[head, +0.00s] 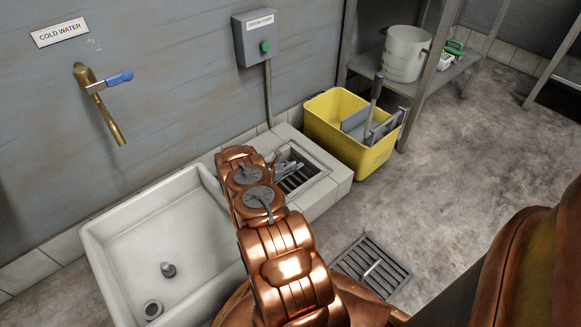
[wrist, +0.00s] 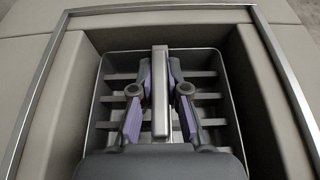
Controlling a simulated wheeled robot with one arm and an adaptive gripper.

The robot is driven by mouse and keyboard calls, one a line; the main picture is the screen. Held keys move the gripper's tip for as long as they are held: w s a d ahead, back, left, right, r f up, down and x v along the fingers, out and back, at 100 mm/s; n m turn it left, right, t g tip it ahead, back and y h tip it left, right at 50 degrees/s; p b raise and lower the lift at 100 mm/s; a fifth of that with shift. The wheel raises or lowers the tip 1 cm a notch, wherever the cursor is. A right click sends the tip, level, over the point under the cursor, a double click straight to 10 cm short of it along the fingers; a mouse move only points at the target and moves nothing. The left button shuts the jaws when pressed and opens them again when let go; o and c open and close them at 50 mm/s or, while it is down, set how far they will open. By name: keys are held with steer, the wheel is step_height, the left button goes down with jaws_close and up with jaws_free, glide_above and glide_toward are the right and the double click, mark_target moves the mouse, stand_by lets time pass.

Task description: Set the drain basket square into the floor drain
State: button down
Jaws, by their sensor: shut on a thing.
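The floor drain is a square recess with a thin metal rim (wrist: 160,9) in the wrist view. In the head view it sits in a pale tiled block (head: 336,172) beside the sink. The slatted drain basket (wrist: 205,102) is inside the opening, its sides roughly parallel to the recess walls. Its dark slats also show in the head view (head: 296,181). My gripper (wrist: 160,90) is shut on the basket's grey handle bar (wrist: 160,62). My gripper hides the basket's near part, and I cannot tell whether it rests on the bottom.
A white sink (head: 190,235) stands left of the drain. A yellow bucket (head: 335,125) stands behind it to the right, near a shelf with a white pail (head: 404,55). A floor grate (head: 385,278) lies in front. Floor to the right is clear.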

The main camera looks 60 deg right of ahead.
stand_by(0.4)
steer(key=c, duration=1.1)
jaws_free()
steer(key=shift+v, duration=3.7)
steer(key=shift+f, duration=0.1)
